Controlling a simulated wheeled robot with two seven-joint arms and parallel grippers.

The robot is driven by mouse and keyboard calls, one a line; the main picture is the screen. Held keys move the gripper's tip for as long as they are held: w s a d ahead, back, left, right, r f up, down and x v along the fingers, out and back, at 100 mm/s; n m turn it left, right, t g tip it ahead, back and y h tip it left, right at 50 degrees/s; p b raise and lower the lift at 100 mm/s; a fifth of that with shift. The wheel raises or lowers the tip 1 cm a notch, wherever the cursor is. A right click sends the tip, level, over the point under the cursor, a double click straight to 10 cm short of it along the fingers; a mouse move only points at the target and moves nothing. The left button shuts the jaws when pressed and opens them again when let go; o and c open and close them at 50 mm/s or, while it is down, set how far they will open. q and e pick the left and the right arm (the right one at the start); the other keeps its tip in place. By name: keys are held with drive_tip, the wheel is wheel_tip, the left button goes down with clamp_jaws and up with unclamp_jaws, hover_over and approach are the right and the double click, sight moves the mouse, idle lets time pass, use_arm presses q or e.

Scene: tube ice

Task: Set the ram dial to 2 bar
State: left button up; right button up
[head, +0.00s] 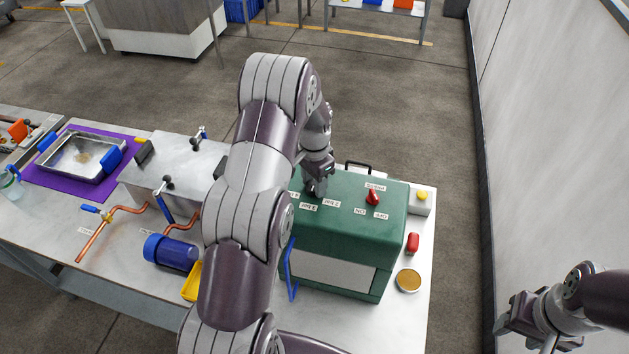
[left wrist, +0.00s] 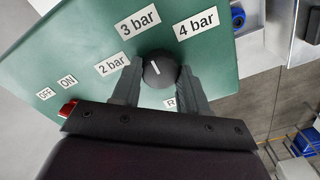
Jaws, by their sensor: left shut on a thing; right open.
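The ram dial (left wrist: 157,72) is a round black knob with a white pointer line on the green panel. In the left wrist view the line points up and slightly left, toward the 3 bar label (left wrist: 140,22). The 2 bar label (left wrist: 112,64) lies to its left and the 4 bar label (left wrist: 196,24) to its upper right. My left gripper (head: 316,190) is over the green box (head: 345,235), its fingers shut on the dial from both sides. A label below the dial is mostly hidden by a finger. My right gripper (head: 517,322) is open and empty, off the table at the lower right.
A red switch (head: 373,196) with OFF and ON labels is on the same box top. A yellow button box (head: 422,200), a red object (head: 412,243) and a round tin (head: 408,280) stand right of the box. A blue cylinder (head: 170,252) and copper pipes lie left.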

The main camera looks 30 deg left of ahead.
use_arm(q)
drive_tip(key=shift+f+n+b, duration=0.15)
drive_tip(key=shift+n+b, duration=0.6)
drive_tip(key=shift+n, duration=0.35)
drive_tip(key=n+b, duration=0.1)
drive_tip(key=n, duration=0.2)
drive_tip(key=shift+n+b, duration=0.3)
drive_tip(key=shift+b, duration=0.1)
drive_tip(key=n+b, duration=0.1)
drive_tip(key=n, duration=0.2)
drive_tip(key=shift+n+b, duration=0.4)
drive_tip(key=shift+n, duration=1)
drive_tip(key=o, duration=1.1)
drive_tip(key=shift+c, duration=0.2)
drive_tip(key=shift+s+r, duration=0.1)
drive_tip(key=shift+r, duration=0.1)
